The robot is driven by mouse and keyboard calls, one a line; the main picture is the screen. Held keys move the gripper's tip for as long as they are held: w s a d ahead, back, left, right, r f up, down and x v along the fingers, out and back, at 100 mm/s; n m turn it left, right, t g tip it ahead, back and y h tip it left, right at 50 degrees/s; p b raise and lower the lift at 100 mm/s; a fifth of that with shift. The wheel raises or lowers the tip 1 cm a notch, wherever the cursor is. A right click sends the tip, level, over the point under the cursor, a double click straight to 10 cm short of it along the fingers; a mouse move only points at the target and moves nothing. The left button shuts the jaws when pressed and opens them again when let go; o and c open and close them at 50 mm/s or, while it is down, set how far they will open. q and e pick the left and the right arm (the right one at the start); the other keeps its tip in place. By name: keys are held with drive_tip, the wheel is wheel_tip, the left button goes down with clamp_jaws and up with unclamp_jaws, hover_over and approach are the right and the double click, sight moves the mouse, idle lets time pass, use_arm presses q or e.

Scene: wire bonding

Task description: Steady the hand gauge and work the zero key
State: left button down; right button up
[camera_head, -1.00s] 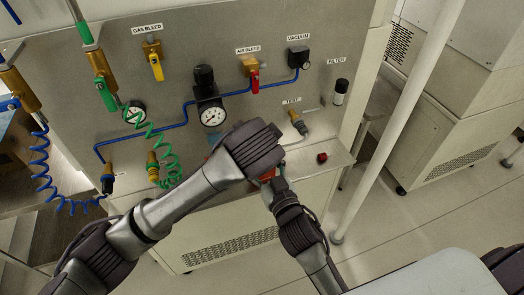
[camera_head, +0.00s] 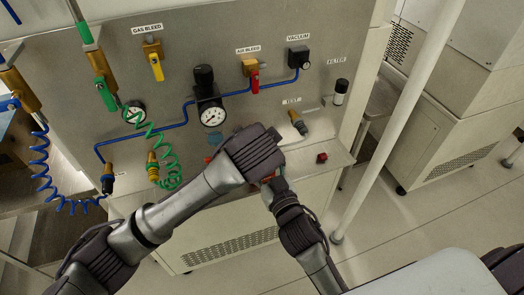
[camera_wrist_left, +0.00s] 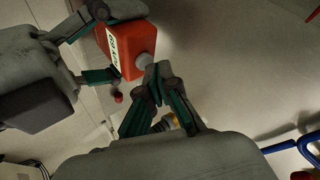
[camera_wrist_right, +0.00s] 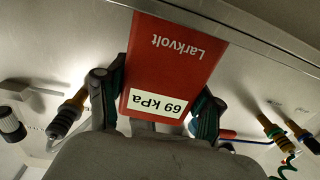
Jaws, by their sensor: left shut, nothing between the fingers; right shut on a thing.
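The hand gauge is a red box (camera_wrist_right: 175,65) marked "Larkvolt", with a pale "69 kPa" readout. My right gripper (camera_wrist_right: 155,100) is shut on it, one finger on each side. In the left wrist view the gauge (camera_wrist_left: 128,45) shows a round grey key (camera_wrist_left: 144,61) on its side. My left gripper (camera_wrist_left: 157,78) is shut and empty, its fingertips right by this key; I cannot tell whether they touch it. In the head view only a sliver of the gauge (camera_head: 268,179) shows, and my left gripper's body hides the rest and the fingertips.
Behind stands a grey panel (camera_head: 180,50) with valves, blue tubing and a dial gauge (camera_head: 212,116). A fitting (camera_head: 298,122) hangs under the TEST label, and a red button (camera_head: 322,157) sits on the ledge to the right. A coiled green hose (camera_head: 165,150) hangs at left.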

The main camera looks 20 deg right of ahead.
use_arm(q)
drive_tip(key=shift+f, duration=0.45)
idle(0.4)
drive_tip(key=shift+r, duration=0.95)
drive_tip(key=shift+r, duration=0.1)
drive_tip(key=shift+r, duration=2.4)
use_arm(e)
drive_tip(key=o, duration=1.3)
drive_tip(key=shift+o, duration=0.2)
